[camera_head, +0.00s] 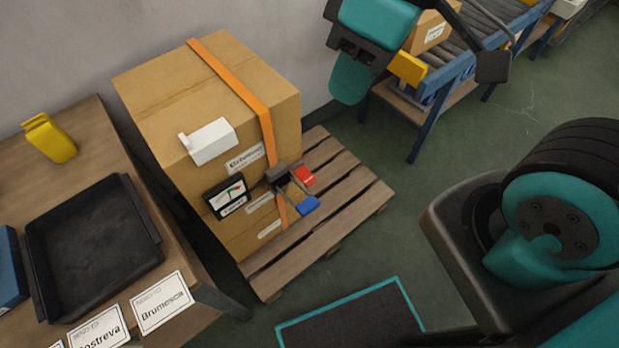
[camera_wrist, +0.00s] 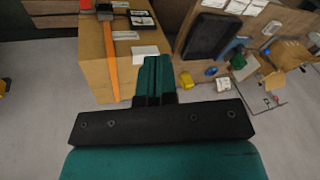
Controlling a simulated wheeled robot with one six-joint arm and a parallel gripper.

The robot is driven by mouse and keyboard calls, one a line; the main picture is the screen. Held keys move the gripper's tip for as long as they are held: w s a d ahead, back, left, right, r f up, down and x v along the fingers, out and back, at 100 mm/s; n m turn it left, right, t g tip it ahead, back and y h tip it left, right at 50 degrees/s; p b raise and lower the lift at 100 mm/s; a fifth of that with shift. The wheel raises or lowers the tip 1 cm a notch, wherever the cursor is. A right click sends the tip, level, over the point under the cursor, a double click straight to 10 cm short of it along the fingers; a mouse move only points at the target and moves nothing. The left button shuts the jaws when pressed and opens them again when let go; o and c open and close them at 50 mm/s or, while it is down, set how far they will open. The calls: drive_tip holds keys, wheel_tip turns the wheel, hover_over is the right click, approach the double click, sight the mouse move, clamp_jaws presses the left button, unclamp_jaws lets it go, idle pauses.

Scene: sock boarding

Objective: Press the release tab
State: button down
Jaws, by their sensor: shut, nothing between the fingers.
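A tall cardboard box (camera_head: 160,90) stands on a wooden pallet, with an orange strap (camera_head: 240,75) around it. A dark buckle (camera_head: 277,175) sits on the strap at the box's front face. A red tab (camera_head: 304,175) and a blue tab (camera_head: 307,204) stick out beside the buckle; I cannot tell which is the release tab. My gripper (camera_head: 350,80) is above and to the right of the box in the head view, apart from it. In the wrist view its teal fingers (camera_wrist: 155,75) are shut and empty, with the strap (camera_wrist: 110,50) and buckle (camera_wrist: 105,12) beyond them.
A gauge (camera_head: 228,196) and a white bracket (camera_head: 208,141) are on the box. The pallet (camera_head: 345,195) has bare slats at right. A table at left holds a black tray (camera_head: 150,230), a yellow object (camera_head: 50,138) and cards. A roller conveyor (camera_head: 465,60) stands behind.

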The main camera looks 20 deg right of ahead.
drive_tip(key=w+d+f+n+h+b, duration=0.1)
drive_tip(key=w+f+n+b, duration=0.2)
drive_tip(key=w+f+b, duration=0.55)
drive_tip(key=w+f+n+h+b, duration=0.1)
drive_tip(key=w+f+n+b, duration=0.35)
drive_tip(key=f, duration=0.75)
drive_tip(key=n+h+b, duration=0.2)
drive_tip(key=n+b, duration=0.4)
drive_tip(key=b, duration=0.8)
hover_over(310, 180)
wheel_tip(310, 180, down, 21)
drive_tip(key=shift+f, duration=0.15)
drive_tip(key=shift+s, duration=0.1)
wheel_tip(310, 180, down, 14)
drive_tip(key=b, duration=0.3)
